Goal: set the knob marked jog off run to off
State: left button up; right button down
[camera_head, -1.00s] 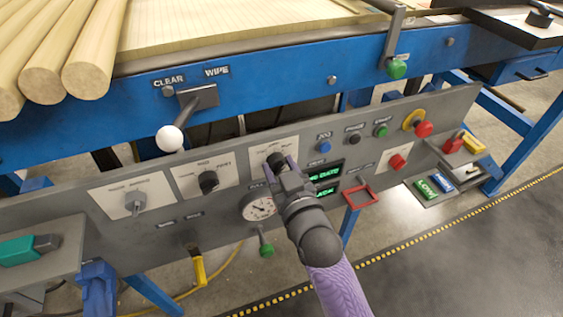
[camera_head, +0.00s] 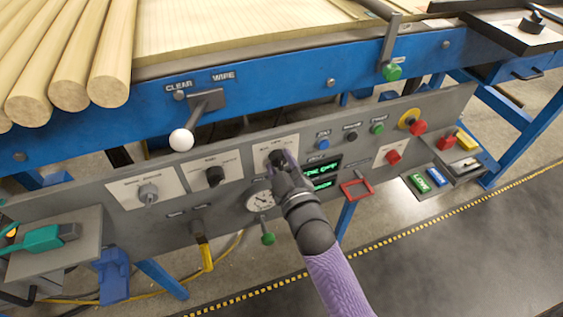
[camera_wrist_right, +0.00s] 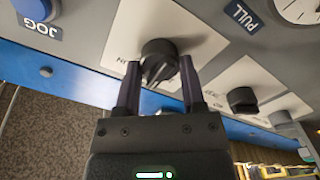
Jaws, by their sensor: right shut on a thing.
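The black knob (camera_head: 277,157) sits on a white label plate (camera_head: 262,148) on the grey control panel, the rightmost of a row of knobs. Its label lettering is too small to read for sure. My right gripper (camera_head: 280,165) is at this knob, its arm coming up from below. In the right wrist view the knob (camera_wrist_right: 160,62) is between the two fingertips of my right gripper (camera_wrist_right: 158,78), which are closed on its sides. The knob's exact pointing is hard to tell behind the fingers. My left gripper is not in view.
Other knobs, a black one (camera_head: 214,176) and a grey one (camera_head: 148,193), stand to the left. A gauge (camera_head: 262,200), a green display (camera_head: 322,170) and a red frame (camera_head: 356,189) are close by. A white-balled lever (camera_head: 181,140) sticks out above.

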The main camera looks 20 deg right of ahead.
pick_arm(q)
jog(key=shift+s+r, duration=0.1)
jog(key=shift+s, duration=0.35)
pick_arm(e)
jog(key=shift+c, duration=0.9)
grip_release()
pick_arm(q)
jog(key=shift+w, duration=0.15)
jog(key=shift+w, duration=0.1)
pick_arm(e)
jog(key=shift+s, duration=0.2)
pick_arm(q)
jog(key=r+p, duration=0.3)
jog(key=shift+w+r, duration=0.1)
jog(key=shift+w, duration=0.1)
pick_arm(e)
jog(key=s, duration=0.9)
jog(key=shift+s+d, duration=0.15)
jog(key=shift+s, duration=0.15)
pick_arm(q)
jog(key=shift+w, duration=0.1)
